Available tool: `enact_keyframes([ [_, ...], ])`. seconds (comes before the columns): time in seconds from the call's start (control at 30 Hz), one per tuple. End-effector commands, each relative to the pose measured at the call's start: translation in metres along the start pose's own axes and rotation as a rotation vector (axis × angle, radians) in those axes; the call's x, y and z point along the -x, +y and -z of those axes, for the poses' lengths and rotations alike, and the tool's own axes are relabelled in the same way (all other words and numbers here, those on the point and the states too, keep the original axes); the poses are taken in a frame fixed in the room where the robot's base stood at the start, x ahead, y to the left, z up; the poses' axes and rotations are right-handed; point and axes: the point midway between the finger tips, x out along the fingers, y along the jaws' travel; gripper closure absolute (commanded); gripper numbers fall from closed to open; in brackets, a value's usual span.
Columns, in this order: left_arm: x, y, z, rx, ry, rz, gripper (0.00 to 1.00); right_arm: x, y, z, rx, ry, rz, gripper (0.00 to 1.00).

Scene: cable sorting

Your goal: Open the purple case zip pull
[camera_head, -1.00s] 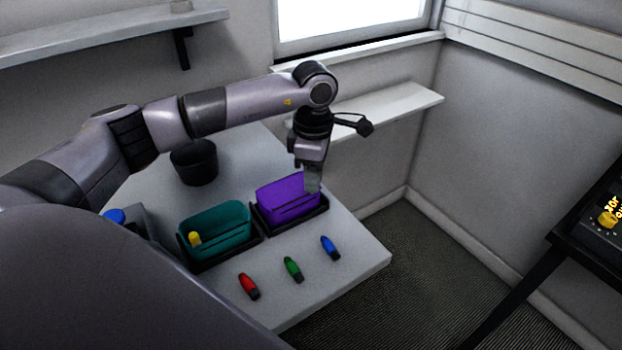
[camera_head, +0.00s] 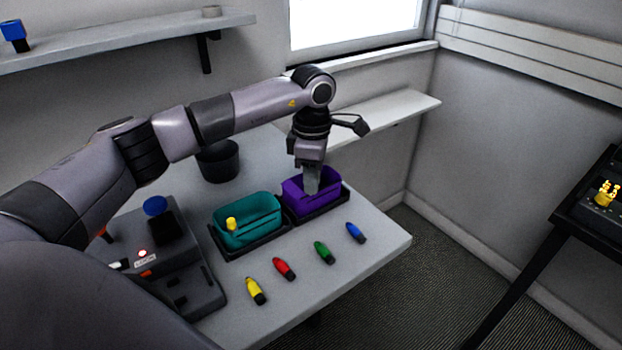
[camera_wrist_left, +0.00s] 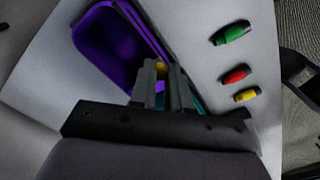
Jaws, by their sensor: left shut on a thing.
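The purple case (camera_head: 322,203) sits in a black tray at the back right of the table. Its top shows an open hollow, and the wrist view looks into the dark purple inside (camera_wrist_left: 104,45). My left gripper (camera_head: 312,190) points down at the case, its fingertips at the case's top. In the wrist view the fingers (camera_wrist_left: 161,85) are shut on a small yellow piece, which looks like the zip pull (camera_wrist_left: 160,68). The fingers hide most of the pull. My right gripper is not in view.
A teal case (camera_head: 250,228) with a yellow pull (camera_head: 231,223) stands left of the purple one. Yellow (camera_head: 255,291), red (camera_head: 284,268), green (camera_head: 323,252) and blue (camera_head: 355,232) plugs lie in front. A black cup (camera_head: 218,162) stands behind. A grey device (camera_head: 180,270) stands at left.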

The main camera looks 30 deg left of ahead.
Motion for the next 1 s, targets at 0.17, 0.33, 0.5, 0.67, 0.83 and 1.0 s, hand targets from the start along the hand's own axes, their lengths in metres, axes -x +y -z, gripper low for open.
enact_keyframes([
  [0.17, 0.0008, 0.0002, 0.0, 0.0, 0.0, -0.001, 1.0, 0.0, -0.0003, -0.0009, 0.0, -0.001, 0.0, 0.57],
  [0.33, 0.0009, 0.0002, 0.0, 0.0, -0.001, -0.002, 1.0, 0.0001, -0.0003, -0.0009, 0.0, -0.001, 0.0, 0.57],
  [0.5, 0.0009, 0.0002, 0.0, 0.001, -0.001, -0.002, 1.0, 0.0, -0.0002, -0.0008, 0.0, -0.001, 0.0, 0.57],
  [0.67, 0.0008, 0.0001, 0.0001, 0.001, -0.001, -0.001, 0.57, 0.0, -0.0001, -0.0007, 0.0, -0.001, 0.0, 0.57],
  [0.83, 0.0007, 0.0001, 0.0001, 0.001, -0.001, -0.001, 0.57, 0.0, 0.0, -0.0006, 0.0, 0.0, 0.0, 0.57],
  [1.0, 0.01, 0.0006, -0.0001, 0.001, -0.002, -0.003, 0.57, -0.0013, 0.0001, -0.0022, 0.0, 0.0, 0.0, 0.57],
])
